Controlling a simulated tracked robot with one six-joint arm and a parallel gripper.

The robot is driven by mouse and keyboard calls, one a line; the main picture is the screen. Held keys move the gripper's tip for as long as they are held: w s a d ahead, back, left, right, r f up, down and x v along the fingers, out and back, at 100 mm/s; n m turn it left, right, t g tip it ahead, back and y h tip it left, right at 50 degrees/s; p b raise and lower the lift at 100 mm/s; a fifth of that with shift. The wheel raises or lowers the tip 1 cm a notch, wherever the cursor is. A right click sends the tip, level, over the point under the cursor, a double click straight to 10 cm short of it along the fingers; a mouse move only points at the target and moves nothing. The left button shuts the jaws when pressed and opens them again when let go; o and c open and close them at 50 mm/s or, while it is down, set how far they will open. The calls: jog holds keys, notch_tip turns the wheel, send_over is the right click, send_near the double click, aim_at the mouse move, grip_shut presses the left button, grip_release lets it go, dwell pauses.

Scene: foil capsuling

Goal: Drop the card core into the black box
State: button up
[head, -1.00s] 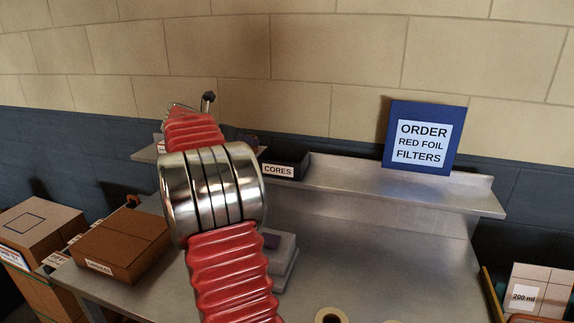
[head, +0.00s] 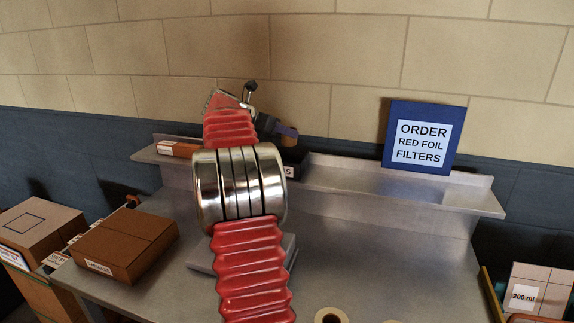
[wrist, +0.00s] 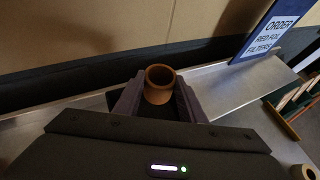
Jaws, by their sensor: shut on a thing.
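The card core (wrist: 160,84) is a short brown tube with an open round top, upright between the two fingers of my gripper (wrist: 158,94) in the wrist view. My gripper is shut on it. In the head view my gripper (head: 284,132) is above the shelf, by the black box (head: 294,162). My arm hides most of that box, and only the end of its white label shows.
The metal shelf (head: 340,177) runs along the back of the bench. A blue order sign (head: 422,137) stands on it to the right, and a small orange-brown box (head: 178,148) to the left. A brown carton (head: 124,245) sits at the bench's left. A tan roll (head: 331,316) lies in front.

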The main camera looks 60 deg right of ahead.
jog(key=shift+f, duration=2.7)
jog(key=o, duration=1.1)
jog(key=shift+a+r, duration=0.1)
jog(key=shift+a, duration=0.05)
jog(key=v, duration=1.3)
jog(key=shift+w+a, duration=0.15)
jog(key=shift+a, duration=0.1)
